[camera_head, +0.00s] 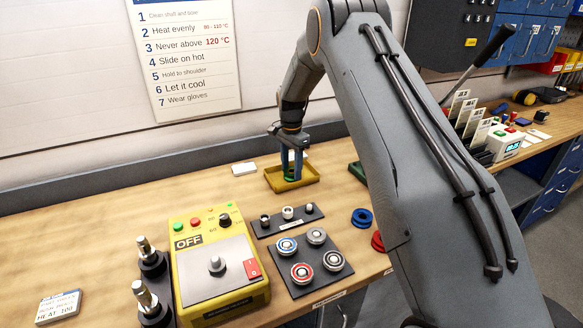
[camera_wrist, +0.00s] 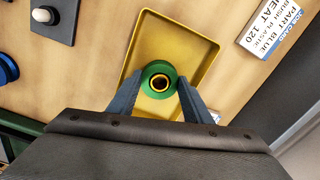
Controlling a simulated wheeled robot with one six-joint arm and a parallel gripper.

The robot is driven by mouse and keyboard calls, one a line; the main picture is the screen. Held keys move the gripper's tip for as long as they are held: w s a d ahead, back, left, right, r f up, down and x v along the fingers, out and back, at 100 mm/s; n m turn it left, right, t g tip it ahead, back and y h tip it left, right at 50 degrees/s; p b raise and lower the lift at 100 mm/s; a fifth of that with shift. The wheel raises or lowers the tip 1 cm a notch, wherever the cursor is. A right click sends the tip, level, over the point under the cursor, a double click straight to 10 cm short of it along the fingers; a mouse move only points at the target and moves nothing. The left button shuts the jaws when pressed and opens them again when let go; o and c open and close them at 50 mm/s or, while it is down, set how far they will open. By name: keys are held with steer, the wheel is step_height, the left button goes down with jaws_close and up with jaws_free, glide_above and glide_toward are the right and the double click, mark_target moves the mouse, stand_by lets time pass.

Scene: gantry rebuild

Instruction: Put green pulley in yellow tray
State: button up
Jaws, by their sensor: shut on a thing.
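The yellow tray (camera_head: 309,181) stands on the wooden bench, near the wall. It also shows in the wrist view (camera_wrist: 207,48), with its floor bare around the pulley. The green pulley (camera_wrist: 148,72) has a brass-coloured centre bore. My gripper (camera_wrist: 158,90) is shut on the pulley, one finger on each side. In the head view my gripper (camera_head: 291,173) points down over the tray, and a little green of the pulley (camera_head: 290,178) shows between the fingers. The pulley is within the tray's outline; I cannot tell whether it touches the tray floor.
A yellow heater box (camera_head: 185,265) marked OFF and a dark plate with several ringed parts (camera_head: 325,286) stand nearer the front. A blue pulley (camera_head: 362,217) and a red one (camera_head: 377,241) lie to the right. A white card (camera_wrist: 271,30) lies beside the tray.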

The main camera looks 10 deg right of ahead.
steer(key=shift+f, duration=0.1)
steer(key=o, duration=1.2)
steer(key=shift+c, duration=0.2)
step_height(320, 180, up, 11)
steer(key=b, duration=0.5)
steer(key=s+f+n, duration=0.1)
steer(key=s+n, duration=0.3)
steer(key=s, duration=0.8)
steer(key=s+f+n+t, duration=0.1)
steer(key=s+n, duration=0.3)
steer(key=s, duration=0.8)
steer(key=s+f+n, duration=0.3)
steer(key=s+n, duration=0.1)
steer(key=s, duration=0.8)
steer(key=shift+s+n+t, duration=0.2)
steer(key=shift+n+t, duration=0.1)
steer(key=shift+s+f, duration=0.1)
steer(key=shift+s, duration=0.25)
